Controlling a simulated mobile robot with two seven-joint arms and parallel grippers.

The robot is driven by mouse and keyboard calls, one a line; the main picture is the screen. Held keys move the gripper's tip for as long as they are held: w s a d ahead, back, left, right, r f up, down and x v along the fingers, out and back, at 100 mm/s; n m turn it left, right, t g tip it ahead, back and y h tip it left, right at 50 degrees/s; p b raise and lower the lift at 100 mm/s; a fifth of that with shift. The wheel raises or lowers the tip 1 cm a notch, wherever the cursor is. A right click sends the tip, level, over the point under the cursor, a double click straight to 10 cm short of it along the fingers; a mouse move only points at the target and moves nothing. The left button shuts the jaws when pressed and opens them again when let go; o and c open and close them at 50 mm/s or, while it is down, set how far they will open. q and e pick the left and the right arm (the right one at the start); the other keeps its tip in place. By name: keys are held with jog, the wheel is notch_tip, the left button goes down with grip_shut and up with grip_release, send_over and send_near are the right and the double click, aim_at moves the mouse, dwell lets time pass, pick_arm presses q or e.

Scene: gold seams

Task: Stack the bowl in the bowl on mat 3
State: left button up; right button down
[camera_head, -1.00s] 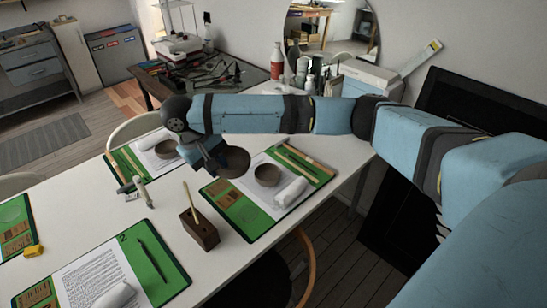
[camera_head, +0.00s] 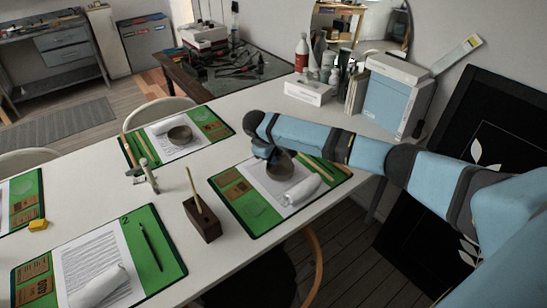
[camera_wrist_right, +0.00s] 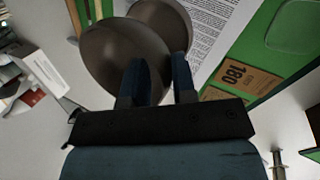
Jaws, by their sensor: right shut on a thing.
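My right gripper (camera_head: 268,152) is over the right-hand green mat (camera_head: 246,222), shut on a dark brown bowl (camera_wrist_right: 112,58). In the right wrist view the held bowl fills the space just past the fingers (camera_wrist_right: 158,70). A second bowl (camera_wrist_right: 166,16) lies behind it, partly covered, beside the printed paper. In the head view the two bowls overlap as one dark shape (camera_head: 281,168), so I cannot tell whether they touch. The mat's number is hidden. My left gripper is not in view.
A white roll (camera_head: 303,190) lies beside the bowls. A wooden block with a stick (camera_head: 203,220) stands left of the mat. Another mat (camera_head: 213,127) with a bowl (camera_head: 180,134) lies further back. Mat 2 (camera_head: 150,254) is at the front. A blue-white box (camera_head: 393,97) stands behind.

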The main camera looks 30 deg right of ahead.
jog(key=shift+f+b, duration=0.8)
jog(key=shift+b, duration=0.3)
jog(key=shift+f+b, duration=0.45)
jog(key=shift+b, duration=0.2)
jog(key=shift+f+b, duration=0.65)
jog(key=shift+b, duration=0.25)
jog(key=shift+p, duration=0.3)
jog(key=shift+f, duration=0.4)
jog(key=c, duration=0.8)
grip_release()
jog(key=shift+c, duration=0.2)
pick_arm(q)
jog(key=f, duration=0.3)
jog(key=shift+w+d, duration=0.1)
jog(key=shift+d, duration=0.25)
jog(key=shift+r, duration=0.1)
